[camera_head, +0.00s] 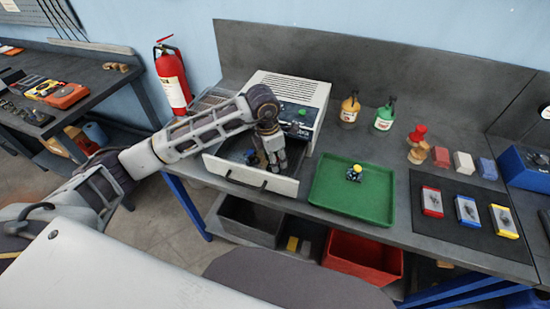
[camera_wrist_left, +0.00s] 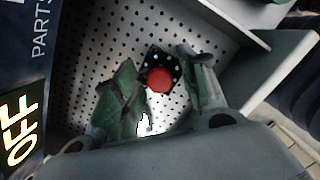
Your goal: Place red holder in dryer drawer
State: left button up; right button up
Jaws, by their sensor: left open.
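The dryer (camera_head: 305,95) is a pale box at the back of the bench, with its drawer (camera_head: 250,176) pulled out towards me. In the left wrist view the drawer's perforated floor (camera_wrist_left: 85,80) shows. The red holder (camera_wrist_left: 160,80), dark with a round red top, is on that floor. My left gripper (camera_head: 268,158) reaches down into the drawer. In the left wrist view its open fingers (camera_wrist_left: 161,92) stand on either side of the holder, with gaps visible near its top. The holder cannot be made out clearly in the head view. My right gripper is not in view.
A green tray (camera_head: 330,212) right of the drawer bears a small yellow-topped holder (camera_head: 354,173). Two bottles (camera_head: 349,108) stand behind it. A dark mat (camera_head: 450,238) with red, blue and yellow-edged pieces lies at right. A red bin (camera_head: 362,258) sits below the bench.

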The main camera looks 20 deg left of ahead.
aim_at(270, 167)
pick_arm(q)
jog(key=shift+r, duration=0.1)
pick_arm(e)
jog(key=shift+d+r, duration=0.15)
pick_arm(q)
jog(key=shift+r, duration=0.2)
notch_tip(270, 167, up, 12)
jog(key=s+a+b, duration=0.1)
jog(key=shift+a+f, duration=0.2)
jog(key=shift+f, duration=0.05)
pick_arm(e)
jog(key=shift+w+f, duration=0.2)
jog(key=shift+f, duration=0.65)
pick_arm(q)
jog(key=shift+s, duration=0.1)
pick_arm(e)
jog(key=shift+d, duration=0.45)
